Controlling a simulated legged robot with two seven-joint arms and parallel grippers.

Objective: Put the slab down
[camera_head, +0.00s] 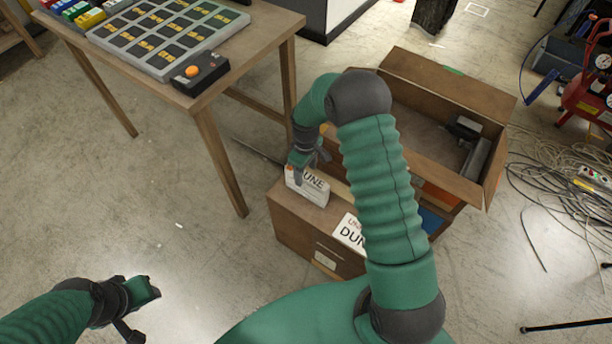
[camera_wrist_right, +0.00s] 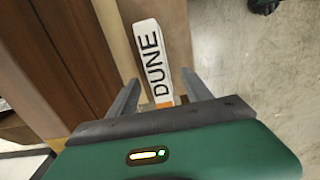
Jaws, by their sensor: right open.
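A white slab marked DUNE (camera_head: 308,187) stands on the left end of the wooden cabinet top (camera_head: 291,212). My right gripper (camera_head: 309,163) is over its upper edge. In the right wrist view the slab (camera_wrist_right: 153,62) lies between the two fingers of the right gripper (camera_wrist_right: 158,88), with a gap on either side; the gripper is open. The arm hides part of the cabinet. My left gripper (camera_head: 142,308) is at the lower left, over the floor, far from the slab; its jaw opening is unclear.
A white lettered panel (camera_head: 349,231) is on the cabinet, partly behind my right arm. An open wooden box (camera_head: 440,75) is behind it. A table (camera_head: 188,98) with a dark-squared grid board (camera_head: 165,30) stands at upper left. Cables (camera_head: 560,180) lie at right.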

